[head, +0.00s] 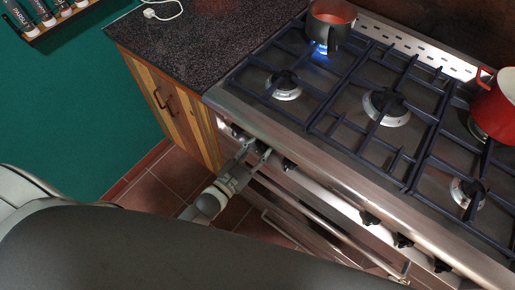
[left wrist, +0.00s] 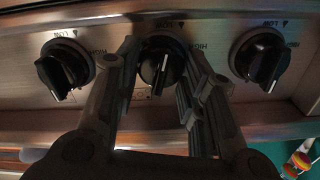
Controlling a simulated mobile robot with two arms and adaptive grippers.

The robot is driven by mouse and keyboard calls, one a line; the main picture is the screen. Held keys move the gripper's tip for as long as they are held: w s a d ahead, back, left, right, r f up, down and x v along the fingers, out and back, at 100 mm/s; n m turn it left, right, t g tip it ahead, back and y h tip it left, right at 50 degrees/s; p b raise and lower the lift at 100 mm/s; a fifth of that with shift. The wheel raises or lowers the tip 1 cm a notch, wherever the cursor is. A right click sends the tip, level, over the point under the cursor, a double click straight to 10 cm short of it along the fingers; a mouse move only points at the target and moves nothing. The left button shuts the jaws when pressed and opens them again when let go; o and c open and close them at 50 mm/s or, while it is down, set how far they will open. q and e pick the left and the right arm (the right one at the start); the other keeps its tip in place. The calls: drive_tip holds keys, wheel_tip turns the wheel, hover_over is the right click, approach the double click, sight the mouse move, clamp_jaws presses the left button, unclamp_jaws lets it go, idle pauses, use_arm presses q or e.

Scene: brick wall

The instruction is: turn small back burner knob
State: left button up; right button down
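The stove front carries a row of black knobs. In the left wrist view, the middle knob (left wrist: 162,62) sits between the two fingers of my left gripper (left wrist: 160,65), its white pointer line about vertical. The fingers are spread on either side of this knob; firm contact cannot be told. In the head view my left gripper (head: 256,149) is at the knob second from the left end, partly hiding it. The back left burner has a blue flame (head: 320,48) under a dark pot (head: 328,28). My right gripper is not in view.
Neighbouring knobs are close on both sides, left (left wrist: 64,68) and right (left wrist: 260,58) in the wrist view. An oven handle (head: 320,225) runs below the knobs. A red pot (head: 493,108) stands at the right. The dark counter (head: 200,45) is mostly clear.

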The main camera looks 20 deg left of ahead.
use_arm(q)
drive_tip(key=shift+o, duration=1)
drive_tip(key=shift+s, duration=0.1)
drive_tip(key=v, duration=1.2)
